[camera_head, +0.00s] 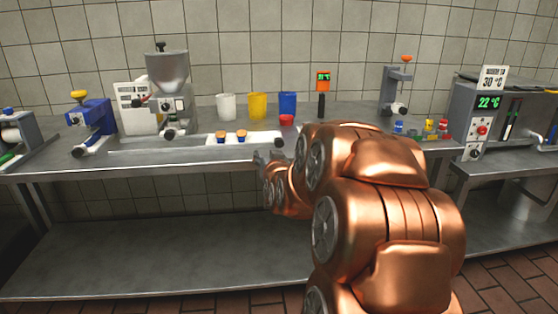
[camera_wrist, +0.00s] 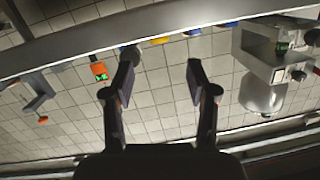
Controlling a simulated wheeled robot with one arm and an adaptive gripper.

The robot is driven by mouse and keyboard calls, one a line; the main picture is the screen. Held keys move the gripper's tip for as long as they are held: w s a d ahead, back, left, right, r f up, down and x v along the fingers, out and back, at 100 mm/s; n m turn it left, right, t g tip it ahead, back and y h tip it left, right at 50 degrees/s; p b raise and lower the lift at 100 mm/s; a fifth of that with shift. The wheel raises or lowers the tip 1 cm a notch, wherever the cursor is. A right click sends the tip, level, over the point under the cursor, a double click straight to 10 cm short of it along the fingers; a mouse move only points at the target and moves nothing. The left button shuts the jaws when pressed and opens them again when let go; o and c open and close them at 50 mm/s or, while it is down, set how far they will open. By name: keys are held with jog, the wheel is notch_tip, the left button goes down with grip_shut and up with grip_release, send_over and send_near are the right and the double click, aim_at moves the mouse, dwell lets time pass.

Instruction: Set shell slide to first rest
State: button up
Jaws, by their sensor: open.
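A white slide-like tray (camera_head: 212,139) lies on the bench, right of the hopper machine (camera_head: 168,90), and I take it for the shell slide. Two small orange-topped blue pieces (camera_head: 242,136) sit on it. A pale flat strip (camera_head: 130,144) runs from it leftward below the machine. No rest marks can be made out. My gripper (camera_head: 266,158) is at the bench's front edge, near the tray's right end, partly hidden by my copper arm. In the wrist view my gripper (camera_wrist: 160,78) is open, with nothing between its fingers. The hopper machine also shows there (camera_wrist: 262,70).
White (camera_head: 226,106), yellow (camera_head: 257,105) and blue (camera_head: 287,102) cups stand behind the tray. A red dish (camera_head: 286,120) and an orange thermometer (camera_head: 323,82) are close by. A blue device (camera_head: 92,122) stands left. A grey stand (camera_head: 393,90) and temperature unit (camera_head: 484,118) are right.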

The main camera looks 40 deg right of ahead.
jog(key=m+h+b, duration=0.1)
jog(key=h, duration=0.1)
send_near(279, 144)
jog(key=x, duration=0.3)
jog(key=shift+t, duration=0.4)
jog(key=shift+b+x, duration=0.45)
jog(key=shift+x, duration=3.45)
jog(key=shift+s+d+f, duration=0.1)
jog(key=shift+s+f, duration=0.05)
jog(key=shift+f, duration=0.05)
jog(key=shift+c, duration=0.3)
grip_shut()
